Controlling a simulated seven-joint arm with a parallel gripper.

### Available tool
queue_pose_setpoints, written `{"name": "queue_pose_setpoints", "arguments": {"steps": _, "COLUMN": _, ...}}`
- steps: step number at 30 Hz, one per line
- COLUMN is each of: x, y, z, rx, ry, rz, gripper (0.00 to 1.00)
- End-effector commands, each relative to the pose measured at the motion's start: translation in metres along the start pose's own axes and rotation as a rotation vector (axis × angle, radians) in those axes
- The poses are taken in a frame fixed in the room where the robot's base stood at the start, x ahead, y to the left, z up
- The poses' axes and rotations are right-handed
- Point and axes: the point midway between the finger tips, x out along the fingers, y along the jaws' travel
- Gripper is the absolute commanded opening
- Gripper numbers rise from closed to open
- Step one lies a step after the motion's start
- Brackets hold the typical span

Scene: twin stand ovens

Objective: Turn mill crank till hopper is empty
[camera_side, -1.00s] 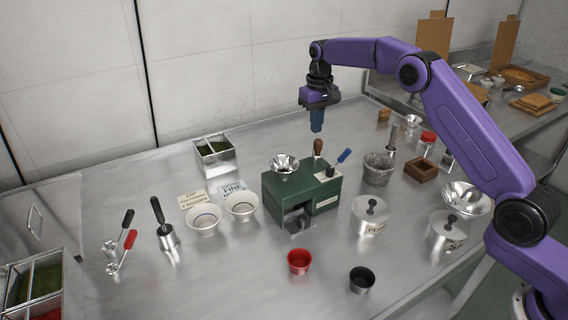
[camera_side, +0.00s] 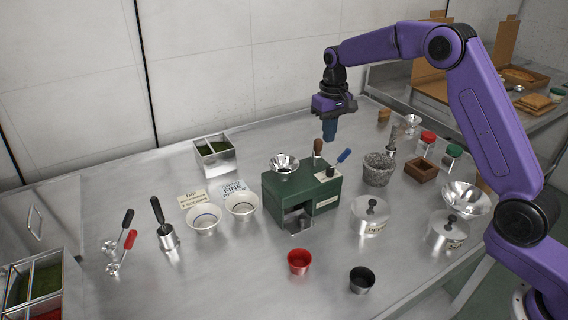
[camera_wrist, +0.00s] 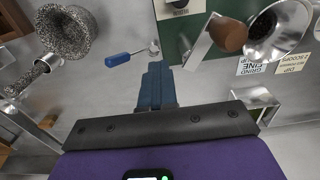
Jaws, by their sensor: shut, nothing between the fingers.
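The green mill (camera_side: 315,198) stands mid-bench with a metal funnel hopper (camera_side: 284,164) on top. Its crank has a brown wooden knob (camera_side: 318,147), upright behind the hopper. In the wrist view the crank's flat metal arm (camera_wrist: 201,45) and brown knob (camera_wrist: 229,33) show beside the hopper (camera_wrist: 281,40). Something dark shows inside the hopper, but its level is unclear. My gripper (camera_side: 329,137) is shut and empty, raised above and behind the mill and apart from the knob. Its blue fingers (camera_wrist: 156,75) point down, between the knob and a blue handle (camera_wrist: 118,60).
A grey stone mortar (camera_side: 378,170) and a lidded pot (camera_side: 370,216) stand right. White bowls (camera_side: 203,219) are left. Red (camera_side: 299,261) and black (camera_side: 362,280) cups stand in front. Bare bench lies behind the mill.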

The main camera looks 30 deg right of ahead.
Motion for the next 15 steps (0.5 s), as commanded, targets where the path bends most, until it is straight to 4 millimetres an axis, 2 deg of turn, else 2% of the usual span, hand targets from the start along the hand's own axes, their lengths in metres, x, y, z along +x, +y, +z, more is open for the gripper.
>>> {"name": "queue_pose_setpoints", "arguments": {"steps": 1, "x": 0.0, "y": 0.0, "z": -0.0001, "rx": 0.0, "ry": 0.0, "rz": 0.0, "gripper": 0.14}}
{"name": "queue_pose_setpoints", "arguments": {"steps": 3, "x": 0.0, "y": 0.0, "z": -0.0001, "rx": 0.0, "ry": 0.0, "rz": 0.0, "gripper": 0.37}}
{"name": "queue_pose_setpoints", "arguments": {"steps": 5, "x": 0.0001, "y": 0.0001, "z": -0.0001, "rx": 0.0, "ry": 0.0, "rz": 0.0, "gripper": 0.55}}
{"name": "queue_pose_setpoints", "arguments": {"steps": 15, "x": -0.0022, "y": 0.0001, "z": -0.0004, "rx": 0.0, "ry": 0.0, "rz": 0.0, "gripper": 0.55}}
